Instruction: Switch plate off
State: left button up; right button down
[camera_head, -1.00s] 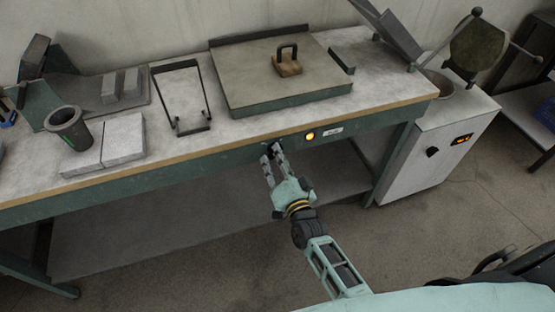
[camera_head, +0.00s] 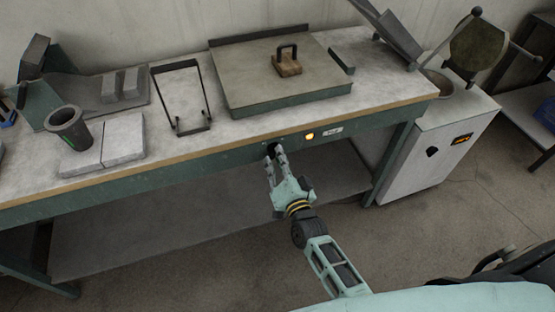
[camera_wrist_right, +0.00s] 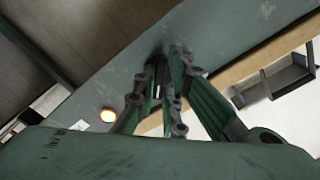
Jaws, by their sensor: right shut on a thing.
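The plate (camera_head: 245,82) is a wide flat slab with green sides on the bench. A dark knob (camera_wrist_right: 157,88) with a white mark sits on the green front panel below it. My right gripper (camera_head: 275,153) is at the panel with its fingers shut on the knob; the fingers also show in the right wrist view (camera_wrist_right: 168,72) and partly hide the knob. My left gripper is out of view.
A wooden block with a black handle (camera_head: 287,65) stands on the plate. A dark cup (camera_head: 68,128), pale slabs (camera_head: 122,138) and a wire frame (camera_head: 182,98) are on the bench at left. A white cabinet (camera_head: 430,155) stands at right. The floor before the bench is clear.

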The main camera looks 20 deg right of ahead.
jog(key=n+p, duration=0.1)
jog(key=n, duration=0.4)
jog(key=shift+d, duration=0.1)
jog(key=shift+d+n+p, duration=0.15)
jog(key=shift+n+p, duration=0.05)
jog(key=shift+n, duration=2.9)
jog(key=shift+d+n+p, duration=0.15)
jog(key=shift+n, duration=3.25)
jog(key=c, duration=1.8)
grip_release()
